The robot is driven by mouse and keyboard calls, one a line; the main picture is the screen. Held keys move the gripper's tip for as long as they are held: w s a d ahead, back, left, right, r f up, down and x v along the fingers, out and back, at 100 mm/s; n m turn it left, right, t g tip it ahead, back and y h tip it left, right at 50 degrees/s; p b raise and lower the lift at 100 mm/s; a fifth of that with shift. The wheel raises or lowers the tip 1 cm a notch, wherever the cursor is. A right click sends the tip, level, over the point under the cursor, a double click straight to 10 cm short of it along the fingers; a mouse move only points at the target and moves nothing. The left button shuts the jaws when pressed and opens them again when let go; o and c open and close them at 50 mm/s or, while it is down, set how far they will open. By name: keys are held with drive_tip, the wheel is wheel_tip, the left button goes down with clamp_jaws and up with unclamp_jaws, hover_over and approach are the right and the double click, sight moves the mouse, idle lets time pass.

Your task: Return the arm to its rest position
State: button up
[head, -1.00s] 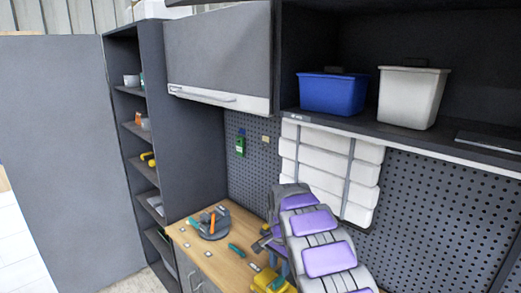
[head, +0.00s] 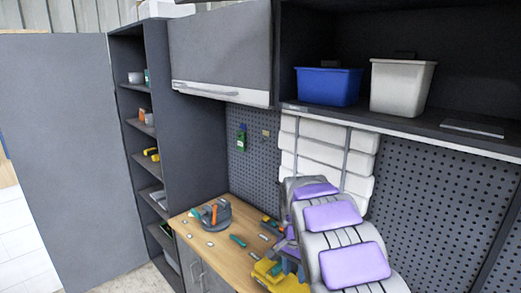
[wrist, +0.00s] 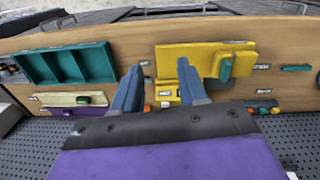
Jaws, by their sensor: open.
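My arm (head: 345,235), grey with purple pads, reaches up from the lower right in the head view, in front of the workbench (head: 228,207). My gripper (wrist: 160,82) shows in the wrist view with two blue fingers apart and nothing between them. It points toward the wooden bench top (wrist: 125,40). A yellow plate with a green knob (wrist: 225,65) lies just beyond the fingertips. In the head view the gripper is mostly hidden behind my arm.
A teal tray (wrist: 65,65) lies on the bench. A round grey holder with an orange-handled tool (head: 212,214) stands at the bench's left. A blue bin (head: 328,87) and a white bin (head: 401,87) sit on the upper shelf. A pegboard (head: 440,190) backs the bench.

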drive_tip(key=s+d+f+n+b, duration=0.1)
drive_tip(key=s+n+b, duration=0.1)
drive_tip(key=s, duration=1.2)
drive_tip(key=s+d+f+n+g+b, duration=0.1)
drive_tip(key=s+d+n+b, duration=0.1)
drive_tip(key=s, duration=1.1)
drive_tip(key=s+d+f+n+b, duration=0.1)
drive_tip(key=s+n+b, duration=0.2)
drive_tip(key=s, duration=1.1)
drive_tip(key=shift+s+d+f+n, duration=0.15)
drive_tip(key=shift+s+f+n, duration=0.15)
drive_tip(key=shift+s+n, duration=0.1)
drive_tip(key=shift+c, duration=0.3)
